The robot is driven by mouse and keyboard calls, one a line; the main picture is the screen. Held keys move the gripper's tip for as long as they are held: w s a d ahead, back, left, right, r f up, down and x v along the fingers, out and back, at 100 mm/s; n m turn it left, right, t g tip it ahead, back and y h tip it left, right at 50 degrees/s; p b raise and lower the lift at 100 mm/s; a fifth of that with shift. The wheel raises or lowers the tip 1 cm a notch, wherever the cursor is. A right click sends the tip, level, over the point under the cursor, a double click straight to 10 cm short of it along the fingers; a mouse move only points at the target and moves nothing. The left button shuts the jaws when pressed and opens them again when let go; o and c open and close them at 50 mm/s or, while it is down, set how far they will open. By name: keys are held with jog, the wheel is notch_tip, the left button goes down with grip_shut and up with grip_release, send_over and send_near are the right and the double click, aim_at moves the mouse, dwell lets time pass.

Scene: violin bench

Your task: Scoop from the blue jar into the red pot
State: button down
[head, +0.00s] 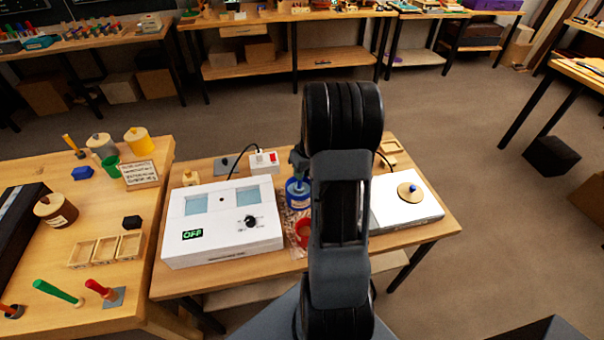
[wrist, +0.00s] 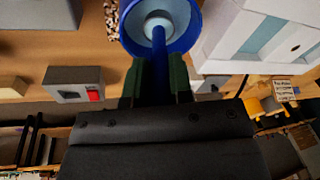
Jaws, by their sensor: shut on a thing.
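The blue jar (head: 298,194) stands on the middle bench, partly hidden behind my arm. In the wrist view its blue rim (wrist: 192,36) is seen from above, with a pale inside. My gripper (wrist: 157,82) is shut on a blue handle (wrist: 159,60), which runs into the jar's mouth; I take it for the scoop. Its lower end lies over or in the pale middle of the jar, and I cannot tell how deep. The red pot (head: 303,232) sits just in front of the jar, partly hidden by my arm; I do not make it out in the wrist view.
A white box with an OFF display (head: 222,225) stands close left of the jar. A speckled mat (wrist: 112,18) lies by the jar.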

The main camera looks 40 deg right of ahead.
jog(key=shift+r+p, duration=3.45)
jog(key=shift+r, duration=2.3)
jog(key=shift+a+f, duration=0.1)
